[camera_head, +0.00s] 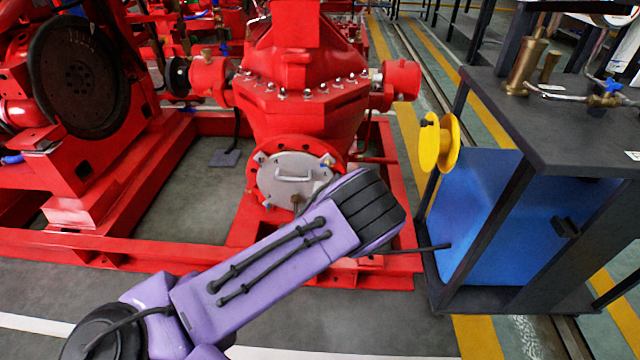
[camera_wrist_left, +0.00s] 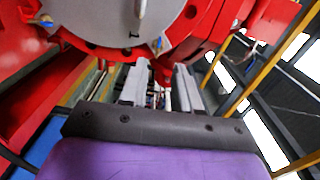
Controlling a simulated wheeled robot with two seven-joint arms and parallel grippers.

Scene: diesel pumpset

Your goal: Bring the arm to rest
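My left arm (camera_head: 255,265) is purple and reaches from the lower left across the front of the red pump to the middle of the head view. Its wrist end has a black ribbed part (camera_head: 372,212). The gripper is mostly hidden behind the wrist there. In the left wrist view my left gripper (camera_wrist_left: 160,82) shows two grey fingers standing apart with nothing seen between them. The pump's round grey cover plate (camera_head: 287,178) with a handle is close behind the wrist; it also fills the top of the left wrist view (camera_wrist_left: 100,18). My right gripper is not in view.
The red pump (camera_head: 305,75) stands on a red base frame (camera_head: 160,252). A dark bench (camera_head: 555,125) with a blue panel (camera_head: 480,215) and yellow spool (camera_head: 437,142) stands to the right of the wrist. Brass fittings (camera_head: 527,68) are on top. Floor in front is open.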

